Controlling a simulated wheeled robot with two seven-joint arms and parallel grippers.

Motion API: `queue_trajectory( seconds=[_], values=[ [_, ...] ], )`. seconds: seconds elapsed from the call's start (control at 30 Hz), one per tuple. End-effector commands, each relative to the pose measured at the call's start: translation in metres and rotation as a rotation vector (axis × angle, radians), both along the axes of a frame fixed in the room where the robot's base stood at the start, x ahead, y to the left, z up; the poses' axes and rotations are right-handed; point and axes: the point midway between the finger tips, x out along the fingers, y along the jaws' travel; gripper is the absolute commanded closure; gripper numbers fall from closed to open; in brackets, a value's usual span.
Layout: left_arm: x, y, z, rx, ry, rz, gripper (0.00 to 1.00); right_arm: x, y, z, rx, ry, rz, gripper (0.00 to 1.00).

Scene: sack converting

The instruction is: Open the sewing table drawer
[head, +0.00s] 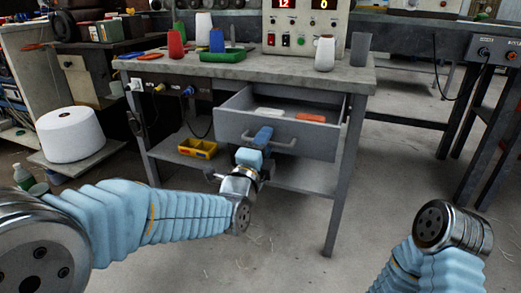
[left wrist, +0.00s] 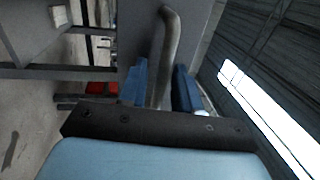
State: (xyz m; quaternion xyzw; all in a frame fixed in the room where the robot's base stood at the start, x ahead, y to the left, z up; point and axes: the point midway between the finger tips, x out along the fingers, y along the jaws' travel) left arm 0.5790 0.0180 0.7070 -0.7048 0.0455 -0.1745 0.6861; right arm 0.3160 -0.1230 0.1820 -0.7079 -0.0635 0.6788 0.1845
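The sewing table (head: 290,70) stands ahead with its grey drawer (head: 316,141) pulled part way out. A white item (head: 270,112) and an orange item (head: 311,118) lie inside the drawer. The bar handle (head: 284,148) runs across the drawer front. My left gripper (head: 263,136) is at this handle. In the left wrist view, the handle (left wrist: 170,40) passes between the two blue fingers of the left gripper (left wrist: 161,86), which are closed about it. My right arm shows at the bottom right of the head view, but its gripper is out of the picture.
A control box (head: 303,22), thread cones (head: 324,53) and a green tray (head: 222,55) stand on the tabletop. A yellow bin (head: 198,148) sits on the lower shelf. A large white spool (head: 70,134) is at left. The floor in front is clear.

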Motion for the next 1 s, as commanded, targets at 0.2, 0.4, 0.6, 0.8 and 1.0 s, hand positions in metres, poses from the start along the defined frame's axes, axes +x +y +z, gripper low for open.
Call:
queue_trajectory(
  seconds=[0.2, 0.4, 0.6, 0.8, 1.0],
  values=[
    [-0.031, 0.01, -0.005, -0.004, 0.002, -0.002, 0.68, 0.0, 0.0, 0.003, 0.0, -0.001, 0.0, 0.66],
    [-0.081, 0.026, -0.014, -0.004, 0.003, -0.002, 0.68, 0.0, -0.001, 0.009, -0.002, -0.001, -0.002, 0.66],
    [-0.114, 0.037, -0.028, -0.006, -0.002, 0.001, 0.68, 0.0, -0.001, -0.01, -0.001, -0.002, -0.002, 0.66],
    [-0.126, 0.041, -0.027, -0.002, -0.001, 0.0, 0.68, 0.001, 0.0, -0.019, 0.001, -0.002, -0.001, 0.66],
    [-0.128, 0.041, -0.026, 0.001, 0.002, 0.0, 0.68, 0.001, 0.0, -0.019, 0.001, -0.003, -0.001, 0.66]
  ],
)
